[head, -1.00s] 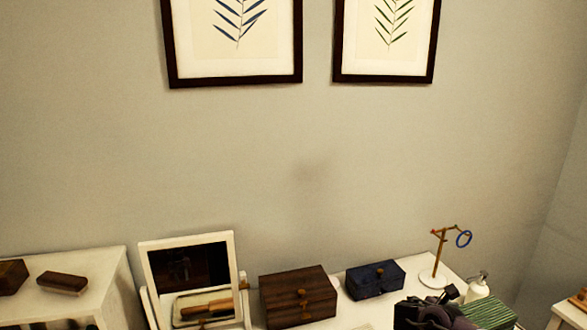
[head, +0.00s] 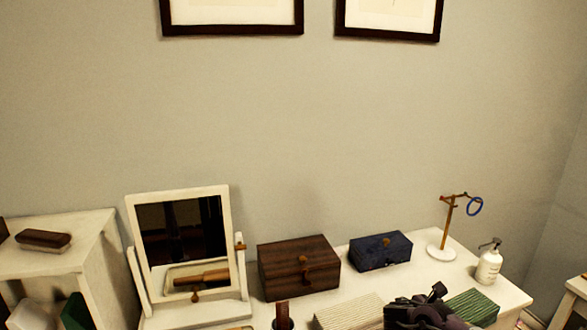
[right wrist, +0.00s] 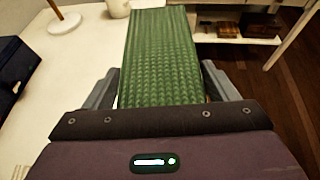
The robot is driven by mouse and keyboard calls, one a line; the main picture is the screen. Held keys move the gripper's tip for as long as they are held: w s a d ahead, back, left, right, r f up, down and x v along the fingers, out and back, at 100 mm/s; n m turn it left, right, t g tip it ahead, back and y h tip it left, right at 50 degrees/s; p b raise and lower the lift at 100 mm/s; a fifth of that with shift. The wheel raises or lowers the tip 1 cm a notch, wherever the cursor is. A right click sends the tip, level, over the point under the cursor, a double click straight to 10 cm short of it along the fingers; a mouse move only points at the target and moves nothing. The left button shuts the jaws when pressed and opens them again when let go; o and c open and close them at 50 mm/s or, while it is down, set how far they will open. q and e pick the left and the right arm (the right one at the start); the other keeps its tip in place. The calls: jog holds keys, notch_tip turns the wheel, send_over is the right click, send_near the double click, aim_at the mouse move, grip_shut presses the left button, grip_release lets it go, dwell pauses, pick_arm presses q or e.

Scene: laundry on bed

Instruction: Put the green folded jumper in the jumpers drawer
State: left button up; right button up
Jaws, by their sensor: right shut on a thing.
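The green folded jumper (head: 476,306) shows in the head view at the lower right, above the right part of the white dresser top (head: 512,295). In the right wrist view the ribbed green jumper (right wrist: 160,60) stretches away from between the two grey fingers. My right gripper (head: 448,303) is dark and is shut on the near end of the jumper. The right wrist view shows the same gripper (right wrist: 160,92) from behind. I cannot tell whether the jumper touches the dresser top. My left gripper is not in view. No jumpers drawer shows in the head view.
A cream ribbed folded cloth (head: 350,312) lies left of my right gripper. A wooden box (head: 298,268), a navy box (head: 380,251), a ring stand (head: 447,230), a white pump bottle (head: 489,265) and a mirror (head: 182,240) stand on the dresser. A white shelf unit (head: 70,255) is at the left.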

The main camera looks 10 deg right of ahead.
jog(key=w+a+r+n+t+y, duration=0.1)
jog(key=w+a+r+n+t, duration=0.15)
jog(key=a, duration=0.35)
jog(key=w+a+r+n+t+y, duration=0.1)
jog(key=a+r+n+t, duration=0.15)
jog(key=a, duration=0.25)
jog(key=s+a+r+n+t+y, duration=0.2)
jog(key=a+r+n+y, duration=0.3)
jog(key=a+r, duration=0.3)
jog(key=s+a+r+n+t+y, duration=0.3)
jog(key=s+a+r+n+y, duration=0.1)
jog(key=a+r, duration=0.5)
jog(key=shift+a+n+y, duration=0.6)
jog(key=shift+n+y, duration=0.1)
jog(key=shift+y, duration=0.3)
jog(key=shift+w, duration=0.1)
